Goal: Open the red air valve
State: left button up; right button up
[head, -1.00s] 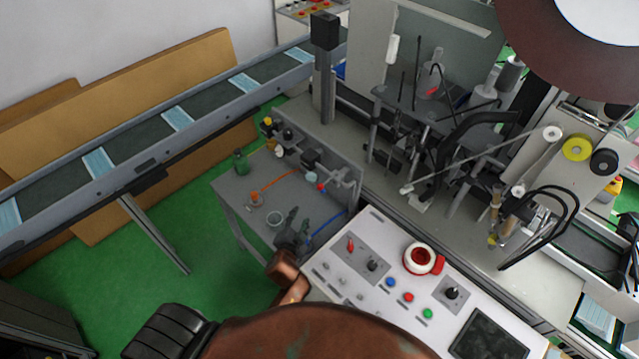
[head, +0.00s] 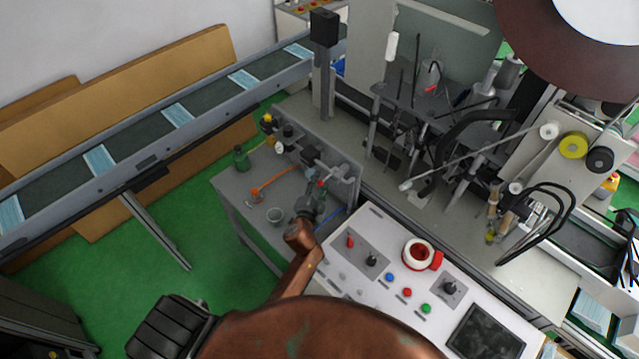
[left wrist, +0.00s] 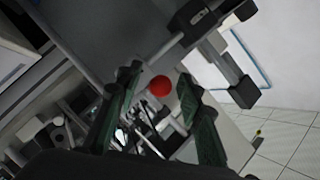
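The red air valve (head: 320,184) shows as a small red spot on the fittings at the back right of the grey side table in the head view. In the left wrist view it is a round red knob (left wrist: 160,87), seen between my two green-padded fingers. My left gripper (head: 316,196) is open, with its fingertips close to the valve. The fingers (left wrist: 160,78) stand apart on either side of the knob in the picture; I cannot tell whether they touch it. The gripper hides part of the fittings in the head view. My right gripper is not in view.
A control panel (head: 380,255) with coloured buttons and a red-and-white emergency stop (head: 421,254) lies just right of my left arm. A conveyor (head: 140,155) runs behind.

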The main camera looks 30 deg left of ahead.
pick_arm(q)
grip_shut()
dwell(0.4)
